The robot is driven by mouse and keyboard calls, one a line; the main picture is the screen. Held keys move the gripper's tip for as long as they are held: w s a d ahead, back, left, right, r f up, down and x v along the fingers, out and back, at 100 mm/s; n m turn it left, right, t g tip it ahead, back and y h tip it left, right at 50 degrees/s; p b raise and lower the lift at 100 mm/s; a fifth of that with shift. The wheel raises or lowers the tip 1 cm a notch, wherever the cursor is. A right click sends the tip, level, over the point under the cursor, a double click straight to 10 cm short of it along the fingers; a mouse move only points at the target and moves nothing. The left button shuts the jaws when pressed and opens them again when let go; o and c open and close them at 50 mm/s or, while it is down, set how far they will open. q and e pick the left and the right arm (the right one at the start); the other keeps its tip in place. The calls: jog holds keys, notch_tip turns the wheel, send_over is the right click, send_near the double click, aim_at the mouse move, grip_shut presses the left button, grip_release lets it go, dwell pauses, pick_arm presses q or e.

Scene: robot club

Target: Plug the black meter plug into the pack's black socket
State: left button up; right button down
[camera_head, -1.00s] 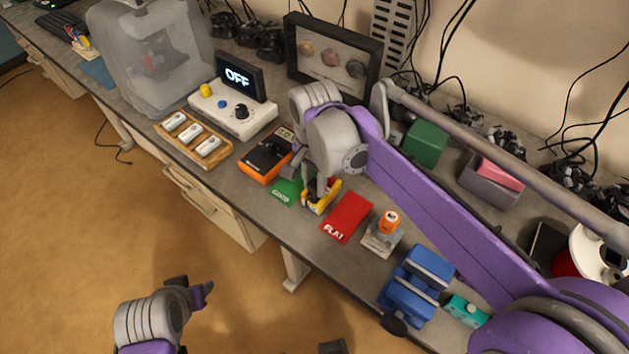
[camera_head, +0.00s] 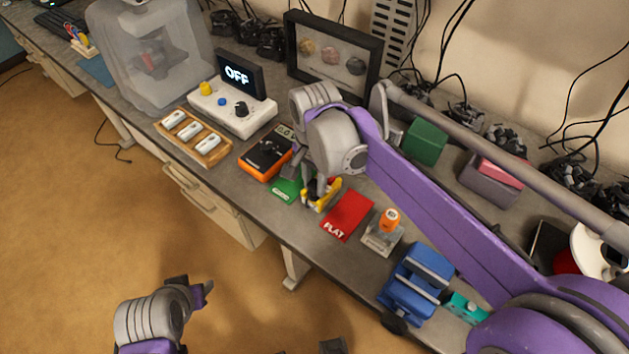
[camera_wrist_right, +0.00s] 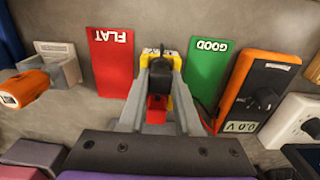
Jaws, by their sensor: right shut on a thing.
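My right gripper (camera_wrist_right: 159,72) is shut on the black meter plug (camera_wrist_right: 157,65) in the right wrist view. The plug is over the yellow-and-black pack (camera_wrist_right: 170,52), and a red part shows between the fingers below it. The black socket is hidden, so I cannot tell whether the plug is seated in it. In the head view my right gripper (camera_head: 316,190) is at the pack (camera_head: 332,192), between the green and red cards. The orange meter (camera_head: 262,165) is to its left. My left gripper (camera_head: 194,290) is away from the bench, its opening unclear.
The green GOOD card (camera_wrist_right: 207,70) and red FLAT card (camera_wrist_right: 112,65) lie either side of the pack. A grey stand with an orange-capped item (camera_head: 389,218) and a blue device (camera_head: 415,290) are to the right. A white control box (camera_head: 235,108) is behind the meter.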

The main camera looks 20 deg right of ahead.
jog(key=shift+f, duration=0.25)
dwell(0.7)
jog(key=c, duration=0.5)
grip_release()
notch_tip(320, 180, up, 11)
jog(key=shift+f+p, duration=0.1)
jog(key=shift+p, duration=0.25)
